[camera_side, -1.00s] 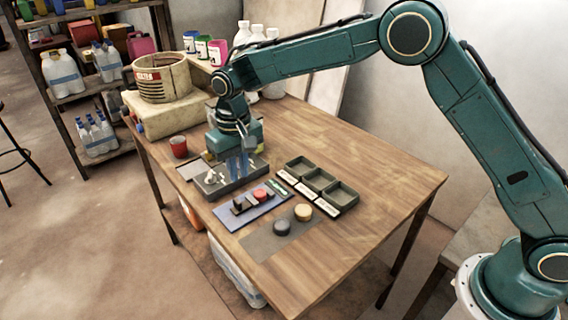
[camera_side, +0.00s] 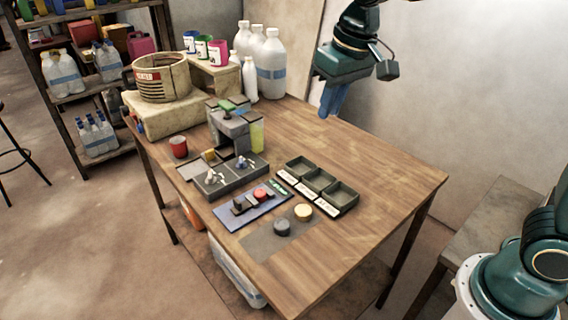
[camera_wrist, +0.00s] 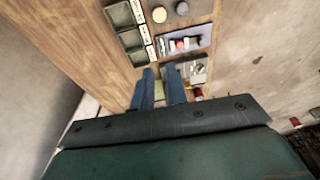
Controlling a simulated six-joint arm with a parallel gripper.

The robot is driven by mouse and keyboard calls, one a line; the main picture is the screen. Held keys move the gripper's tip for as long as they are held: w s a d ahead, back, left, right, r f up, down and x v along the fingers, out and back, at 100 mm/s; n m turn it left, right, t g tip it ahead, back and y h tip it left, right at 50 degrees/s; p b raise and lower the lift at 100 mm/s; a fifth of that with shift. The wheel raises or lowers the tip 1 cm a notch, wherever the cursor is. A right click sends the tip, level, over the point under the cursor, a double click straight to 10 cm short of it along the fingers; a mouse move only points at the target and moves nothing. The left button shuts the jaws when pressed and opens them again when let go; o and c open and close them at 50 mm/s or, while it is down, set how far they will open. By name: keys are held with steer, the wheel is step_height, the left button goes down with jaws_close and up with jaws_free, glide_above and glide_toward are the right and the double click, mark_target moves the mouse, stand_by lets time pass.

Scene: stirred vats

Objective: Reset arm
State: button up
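My gripper (camera_side: 332,100) is raised above the back right of the table in the side view, well clear of everything on it. In the wrist view my gripper (camera_wrist: 162,78) shows two blue fingers apart, with nothing held between them. Below it on the wooden table (camera_side: 375,165) are a grey machine (camera_side: 228,128) with a green top, a grey tray (camera_side: 229,183) with small white and blue pieces, and a blue panel (camera_side: 236,218) with a red button (camera_side: 261,194).
A dark three-compartment tray (camera_side: 343,199) lies right of the panel. A dark round piece (camera_side: 282,228) and a yellow one (camera_side: 303,212) rest on a grey mat (camera_side: 262,243). A red cup (camera_side: 179,146), a bucket (camera_side: 162,78) and white bottles (camera_side: 271,70) stand toward the back.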

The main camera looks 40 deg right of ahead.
steer(key=s+d+t, duration=0.1)
steer(key=s+d, duration=0.2)
steer(key=s, duration=0.7)
steer(key=s+d+t, duration=0.1)
steer(key=s+d, duration=0.3)
steer(key=s, duration=0.7)
steer(key=shift+d+f+t+h, duration=0.2)
steer(key=shift+f+t+h, duration=0.1)
steer(key=shift+f+t, duration=0.1)
steer(key=shift+o, duration=0.3)
